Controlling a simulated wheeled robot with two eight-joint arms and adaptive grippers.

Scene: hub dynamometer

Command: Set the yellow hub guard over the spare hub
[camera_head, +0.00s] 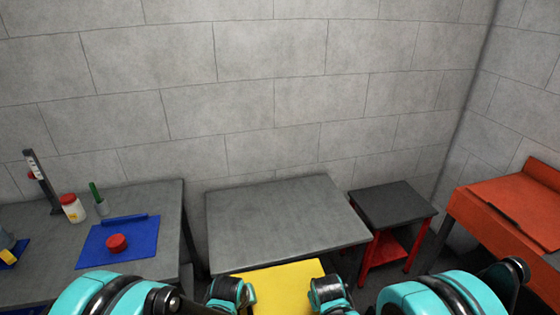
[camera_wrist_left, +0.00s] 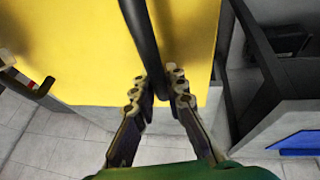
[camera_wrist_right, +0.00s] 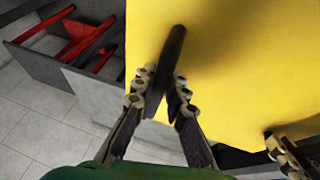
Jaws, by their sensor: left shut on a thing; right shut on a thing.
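The yellow hub guard (camera_head: 280,287) is at the bottom middle of the head view, in front of the grey middle table, cut off by the frame edge. My left gripper (camera_head: 232,290) is at its left side, shut on a black bar handle, which shows in the left wrist view (camera_wrist_left: 142,30). My right gripper (camera_head: 328,292) is at its right side, shut on another black bar handle, clear in the right wrist view (camera_wrist_right: 173,50). The guard's yellow face fills much of both wrist views. I cannot make out a spare hub for certain; the guard may hide it.
The grey middle table (camera_head: 285,215) has a bare top. The left table (camera_head: 155,205) holds a blue mat (camera_head: 140,246) with a red round part (camera_head: 116,242), a red-lidded jar (camera_head: 72,208) and a gauge stand (camera_head: 42,180). A dark-topped red stand (camera_head: 392,206) and an orange bench (camera_head: 505,215) are right.

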